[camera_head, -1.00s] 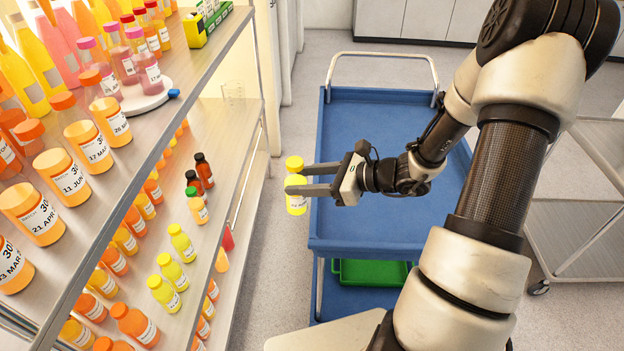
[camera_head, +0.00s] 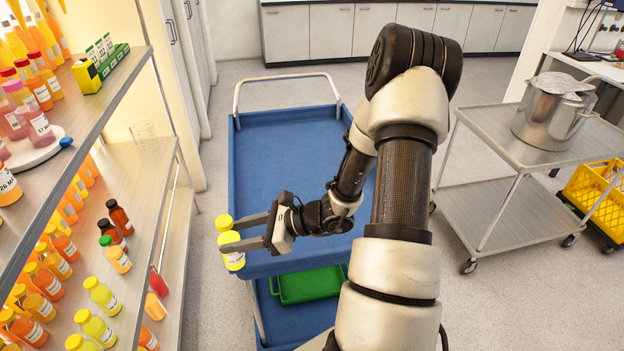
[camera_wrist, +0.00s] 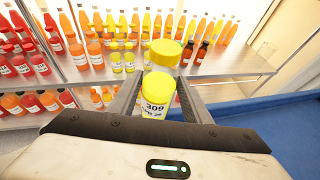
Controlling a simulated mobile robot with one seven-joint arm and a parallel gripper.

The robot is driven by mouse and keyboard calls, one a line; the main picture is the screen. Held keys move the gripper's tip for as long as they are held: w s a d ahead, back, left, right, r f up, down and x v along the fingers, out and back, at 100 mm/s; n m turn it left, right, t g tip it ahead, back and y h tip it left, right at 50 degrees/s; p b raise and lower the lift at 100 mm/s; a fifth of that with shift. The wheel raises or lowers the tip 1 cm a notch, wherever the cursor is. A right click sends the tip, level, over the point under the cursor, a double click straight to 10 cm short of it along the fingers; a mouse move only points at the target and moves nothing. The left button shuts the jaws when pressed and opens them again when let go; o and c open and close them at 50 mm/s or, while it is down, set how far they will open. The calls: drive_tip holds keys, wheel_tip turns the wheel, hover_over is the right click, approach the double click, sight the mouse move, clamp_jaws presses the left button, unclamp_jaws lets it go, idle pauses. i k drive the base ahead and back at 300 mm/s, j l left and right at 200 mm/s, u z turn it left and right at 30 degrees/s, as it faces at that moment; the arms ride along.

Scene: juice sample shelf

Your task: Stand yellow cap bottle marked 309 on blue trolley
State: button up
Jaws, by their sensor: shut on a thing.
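The yellow cap bottle (camera_head: 234,260) is held between the two fingers of my gripper (camera_head: 236,234). In the wrist view the bottle (camera_wrist: 156,96) is upright or nearly so, and its label reads 309. My gripper is shut on it. The blue trolley (camera_head: 290,150) stands behind and to the right of the bottle, with a bare top tray. The bottle shows at the trolley's front left corner in the head view; its height above the tray is hard to tell.
A shelf (camera_head: 150,170) with many juice bottles stands at the left. A green tray (camera_head: 308,284) lies on the trolley's lower level. A metal cart (camera_head: 500,150) with a steel pot (camera_head: 552,112) stands at the right. The floor between shelf and trolley is clear.

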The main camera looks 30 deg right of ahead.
sight(326, 165)
drive_tip(key=k+l+u, duration=0.25)
drive_tip(key=k+l, duration=0.4)
drive_tip(key=k+l+u, duration=0.2)
drive_tip(key=l, duration=0.2)
drive_tip(key=k+l+u, duration=0.3)
drive_tip(key=l, duration=0.25)
drive_tip(key=k+l+u, duration=0.15)
drive_tip(key=l, duration=0.2)
drive_tip(key=k+l+u, duration=0.1)
drive_tip(key=l, duration=0.2)
drive_tip(key=l+u, duration=0.2)
drive_tip(key=l, duration=0.25)
drive_tip(key=k+l+u, duration=0.2)
drive_tip(key=l, duration=0.3)
drive_tip(key=i+l+u, duration=0.1)
drive_tip(key=l, duration=0.4)
drive_tip(key=i+l+u, duration=0.1)
drive_tip(key=l, duration=0.4)
drive_tip(key=i+l+u, duration=0.1)
drive_tip(key=l, duration=0.45)
